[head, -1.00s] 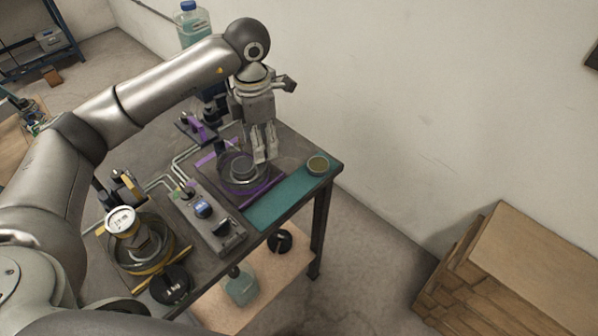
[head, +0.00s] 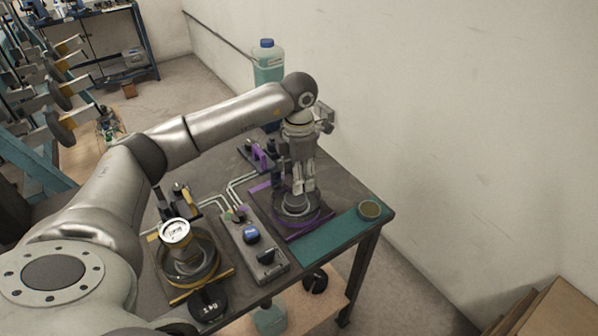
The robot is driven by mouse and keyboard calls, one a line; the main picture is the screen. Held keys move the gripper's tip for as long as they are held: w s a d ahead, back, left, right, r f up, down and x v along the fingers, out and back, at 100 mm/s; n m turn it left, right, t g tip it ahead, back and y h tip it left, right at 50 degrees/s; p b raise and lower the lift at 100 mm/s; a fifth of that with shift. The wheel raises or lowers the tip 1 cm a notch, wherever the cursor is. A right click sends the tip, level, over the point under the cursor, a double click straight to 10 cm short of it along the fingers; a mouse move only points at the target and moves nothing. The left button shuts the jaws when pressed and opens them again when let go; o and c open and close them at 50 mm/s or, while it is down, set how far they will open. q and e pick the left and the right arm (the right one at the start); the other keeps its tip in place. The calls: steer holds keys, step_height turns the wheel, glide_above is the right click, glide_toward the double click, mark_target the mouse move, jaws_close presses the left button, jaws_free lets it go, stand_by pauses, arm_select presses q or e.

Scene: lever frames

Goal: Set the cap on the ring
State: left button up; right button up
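My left gripper (head: 303,188) points down over the purple-marked station at the back right of the bench. Its two fingers hang side by side with a narrow gap; whether they are open or shut is unclear. Just below the fingertips is a dark grey round piece (head: 294,205) inside a round dish with a purple ring (head: 314,221). Contact with the fingers cannot be told. A small round piece with a pale rim (head: 370,210), perhaps the cap, lies on the teal mat (head: 335,236) to the right. My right gripper is out of view.
A grey control box (head: 250,240) lies between the stations. A 1 kg weight (head: 208,302) is at the front edge. A blue-capped bottle (head: 267,62) stands behind.

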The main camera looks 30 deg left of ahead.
mark_target(298, 197)
arm_select(q)
steer(key=shift+f+b, duration=0.55)
steer(key=shift+f, duration=0.35)
steer(key=shift+f+b, duration=0.95)
steer(key=shift+f, duration=0.3)
steer(key=shift+f+b, duration=0.2)
steer(key=shift+b, duration=0.15)
steer(key=o, duration=1.3)
step_height(298, 197, up, 12)
steer(key=shift+r, duration=0.1)
